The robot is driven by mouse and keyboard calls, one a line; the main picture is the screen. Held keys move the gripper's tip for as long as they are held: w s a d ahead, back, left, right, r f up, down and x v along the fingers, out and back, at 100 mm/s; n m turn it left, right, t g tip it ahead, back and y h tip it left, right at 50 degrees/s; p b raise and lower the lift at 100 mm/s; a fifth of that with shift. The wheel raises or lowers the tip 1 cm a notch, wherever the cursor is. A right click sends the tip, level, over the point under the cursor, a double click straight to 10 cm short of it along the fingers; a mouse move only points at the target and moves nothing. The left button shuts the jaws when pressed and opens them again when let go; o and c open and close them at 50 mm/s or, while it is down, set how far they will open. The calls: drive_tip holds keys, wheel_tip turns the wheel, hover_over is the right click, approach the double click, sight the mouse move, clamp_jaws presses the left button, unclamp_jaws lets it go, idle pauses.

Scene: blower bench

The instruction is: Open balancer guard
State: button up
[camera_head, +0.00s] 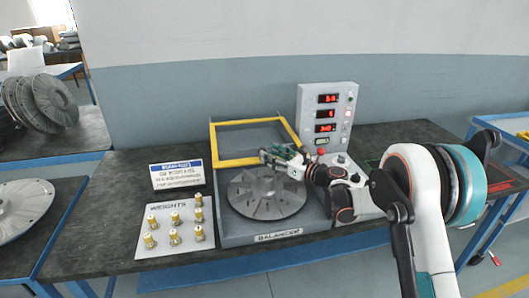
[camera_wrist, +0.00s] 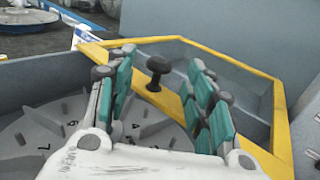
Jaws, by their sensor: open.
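The balancer (camera_head: 225,238) is a grey box on the bench with a grey bladed rotor disc (camera_head: 262,196) in it. The guard (camera_head: 213,148) is a yellow frame over the back part of the balancer, behind the disc. In the wrist view, the guard (camera_wrist: 235,63) has a black knob (camera_wrist: 158,66) on its near yellow bar. My gripper (camera_head: 277,158) is open at the bar. In the wrist view, the teal-padded fingers of my gripper (camera_wrist: 162,72) stand on either side of the knob, with gaps visible. The head view hides the knob behind the gripper.
A control box with red displays (camera_head: 326,113) stands behind right, with a button panel (camera_head: 345,168) beside my arm. The bench's right part is partly clear.

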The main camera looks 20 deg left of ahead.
drive_tip(key=v, duration=0.7)
drive_tip(key=shift+d, duration=0.1)
